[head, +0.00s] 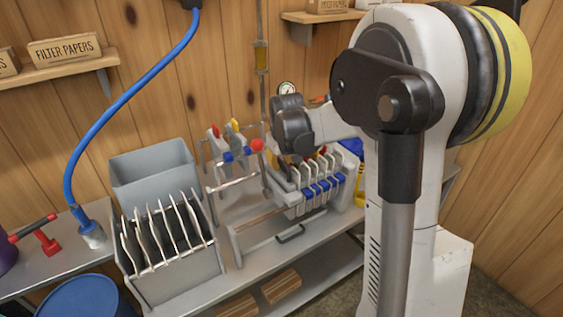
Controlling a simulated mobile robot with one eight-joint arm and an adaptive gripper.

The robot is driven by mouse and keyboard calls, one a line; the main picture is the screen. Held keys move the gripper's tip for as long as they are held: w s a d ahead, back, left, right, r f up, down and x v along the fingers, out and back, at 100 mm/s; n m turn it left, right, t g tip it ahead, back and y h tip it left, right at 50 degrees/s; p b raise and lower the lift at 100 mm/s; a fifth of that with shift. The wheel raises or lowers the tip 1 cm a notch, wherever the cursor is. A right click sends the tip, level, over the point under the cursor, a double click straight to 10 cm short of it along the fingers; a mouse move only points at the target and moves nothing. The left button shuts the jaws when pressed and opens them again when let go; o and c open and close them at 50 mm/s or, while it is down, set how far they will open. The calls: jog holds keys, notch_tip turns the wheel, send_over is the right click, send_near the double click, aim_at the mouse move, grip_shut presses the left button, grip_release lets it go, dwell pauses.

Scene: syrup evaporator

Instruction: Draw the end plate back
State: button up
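The filter press stands on the metal bench in the middle of the head view, with a pale frame (237,243) and long side rails. A row of pale plates with blue lugs (318,190) stands upright at its right part. A lever with a red ball knob (257,145) rises at the left of this row. I cannot tell for sure which plate is the end plate. The dark end of my arm, with my gripper (291,142), is just above and behind the row, beside the red knob. Its fingers do not show clearly, and my arm hides the press's right end.
Left of the press are a rack of upright pale sheets (175,277) and a grey bin (150,172). A blue hose (108,117) hangs at the left above a blue drum (80,297). A gauge (286,89) is behind my wrist. Wooden blocks (281,285) lie on the lower shelf.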

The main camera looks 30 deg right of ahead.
grip_shut()
jog(key=a+p, duration=0.1)
jog(key=a, duration=1.1)
jog(key=shift+s+a, duration=0.2)
jog(key=shift+s, duration=0.05)
jog(key=shift+o, duration=0.5)
grip_release()
jog(key=v, duration=1.2)
